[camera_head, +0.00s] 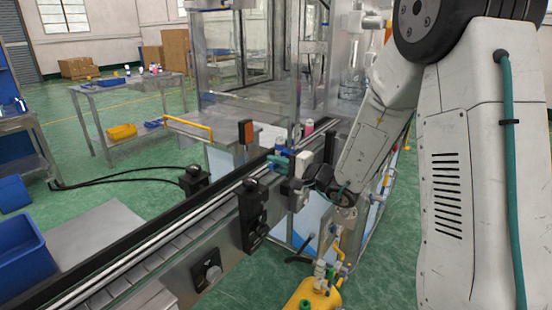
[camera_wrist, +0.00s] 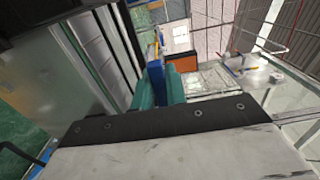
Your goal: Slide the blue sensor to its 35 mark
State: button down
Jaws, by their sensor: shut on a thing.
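The blue sensor (camera_wrist: 155,72) stands upright between the teal fingers of my gripper (camera_wrist: 161,88) in the wrist view. The fingers are shut on it, one on each side, and hide its lower part. In the head view my gripper (camera_head: 279,163) is over the conveyor rail at the picture's middle, and the sensor (camera_head: 282,150) shows only as a small blue patch beside the teal fingers. No scale, number or 35 mark can be read in either view, so the sensor's setting cannot be told.
The conveyor (camera_head: 135,262) runs from lower left toward a glass-walled machine (camera_head: 247,70). An orange-faced box (camera_head: 245,131) stands close behind my gripper. A pink-topped item (camera_head: 308,127) is beyond it. A yellow tank (camera_head: 312,296) with fittings stands below, right of the conveyor.

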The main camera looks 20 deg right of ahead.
jog(key=shift+r, duration=0.1)
jog(key=c, duration=1.4)
grip_release()
jog(key=shift+c, duration=0.2)
jog(key=v, duration=0.8)
jog(key=shift+w+a, duration=0.1)
